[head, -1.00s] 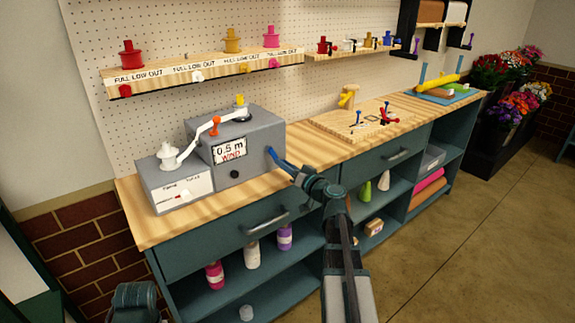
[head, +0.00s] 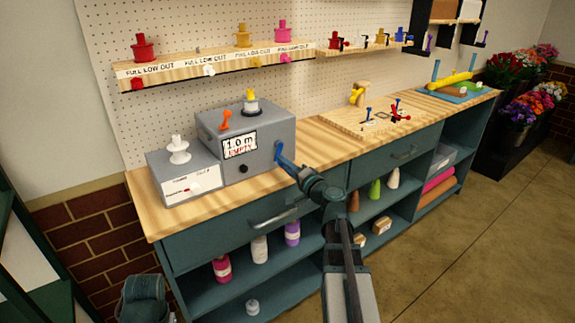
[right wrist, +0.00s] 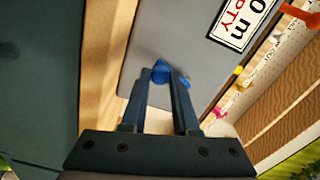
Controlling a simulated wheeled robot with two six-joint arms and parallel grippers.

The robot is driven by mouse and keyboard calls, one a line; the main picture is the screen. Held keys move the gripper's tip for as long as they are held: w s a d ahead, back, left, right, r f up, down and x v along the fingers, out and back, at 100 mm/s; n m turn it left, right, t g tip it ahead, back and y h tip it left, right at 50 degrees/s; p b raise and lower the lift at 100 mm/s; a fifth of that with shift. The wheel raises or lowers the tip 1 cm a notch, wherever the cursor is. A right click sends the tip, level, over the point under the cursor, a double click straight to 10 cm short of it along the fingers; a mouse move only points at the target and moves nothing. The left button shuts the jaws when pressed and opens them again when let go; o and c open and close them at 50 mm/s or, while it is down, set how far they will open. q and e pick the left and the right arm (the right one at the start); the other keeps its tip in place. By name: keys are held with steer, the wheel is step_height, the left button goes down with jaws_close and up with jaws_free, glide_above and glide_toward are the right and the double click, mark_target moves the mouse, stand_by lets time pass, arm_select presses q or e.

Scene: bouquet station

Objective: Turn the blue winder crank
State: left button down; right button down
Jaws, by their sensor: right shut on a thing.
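The winder (head: 245,145) is a grey box on the workbench with a display reading "1.0 m" and "EMPTY" in red. Its blue crank (head: 279,148) is on the right side. My right gripper (head: 285,161) is shut on the crank; in the right wrist view the blue crank (right wrist: 160,72) shows at the fingertips, partly hidden by them. On top of the winder are an orange lever (head: 226,119) and a small spool (head: 250,103) with a yellow top. A white spool (head: 178,150) stands on the lower grey box at left.
A shelf (head: 210,66) with coloured spools and pull knobs hangs on the pegboard behind. A wooden board (head: 340,115) with small tools lies to the right on the bench (head: 315,135). Bench wood in front of the winder is clear.

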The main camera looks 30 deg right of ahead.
steer(key=shift+a+m, duration=0.2)
steer(key=shift+m, duration=0.3)
steer(key=c, duration=0.7)
jaws_free()
steer(key=shift+s, duration=0.1)
